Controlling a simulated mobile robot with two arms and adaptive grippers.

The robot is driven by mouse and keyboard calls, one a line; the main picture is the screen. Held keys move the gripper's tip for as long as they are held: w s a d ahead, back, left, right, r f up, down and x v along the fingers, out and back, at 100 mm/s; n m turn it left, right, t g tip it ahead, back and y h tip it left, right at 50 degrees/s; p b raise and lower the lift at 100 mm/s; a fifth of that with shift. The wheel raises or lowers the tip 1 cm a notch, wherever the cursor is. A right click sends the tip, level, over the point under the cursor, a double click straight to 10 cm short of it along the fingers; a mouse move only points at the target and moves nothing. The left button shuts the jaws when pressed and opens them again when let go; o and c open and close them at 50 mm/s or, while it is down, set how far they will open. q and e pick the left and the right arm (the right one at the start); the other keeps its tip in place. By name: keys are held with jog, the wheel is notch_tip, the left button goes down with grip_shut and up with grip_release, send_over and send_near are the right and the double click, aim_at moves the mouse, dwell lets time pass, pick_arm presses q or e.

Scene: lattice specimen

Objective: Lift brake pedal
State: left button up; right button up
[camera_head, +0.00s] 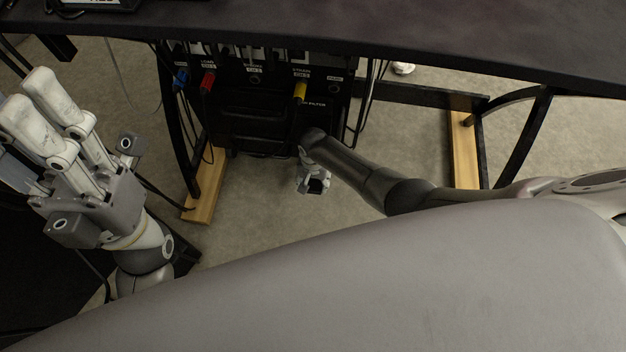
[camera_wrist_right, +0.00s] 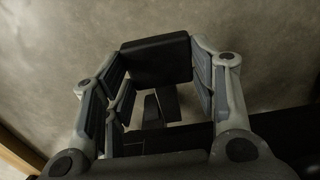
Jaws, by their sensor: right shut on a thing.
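The brake pedal shows in the right wrist view as a flat black pad (camera_wrist_right: 155,60) with dark parts of its mount behind it. My right gripper (camera_wrist_right: 158,85) has its fingers on either side of the pad and is shut on it. In the head view my right gripper (camera_head: 315,184) is low under the desk, in front of a black box; the pedal is hard to make out there, dark and largely hidden by the hand. My left gripper (camera_head: 38,98) is raised at the left, empty, with its two pale fingers apart.
A dark desk top (camera_head: 430,35) spans the upper part of the head view. Under it a black box (camera_head: 255,115) carries blue, red and yellow plugs and hanging cables. Desk legs stand on wooden feet (camera_head: 205,188) on both sides. Bare grey floor lies between them.

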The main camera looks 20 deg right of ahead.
aim_at(314, 181)
jog(key=shift+w+d+r, duration=0.3)
jog(key=shift+w+d, duration=0.1)
jog(key=shift+w, duration=0.25)
jog(key=o, duration=1.2)
jog(key=shift+c, duration=0.2)
jog(key=shift+o, duration=1.5)
jog(key=shift+s+a+f, duration=0.15)
jog(key=shift+s, duration=0.1)
notch_tip(314, 181, up, 12)
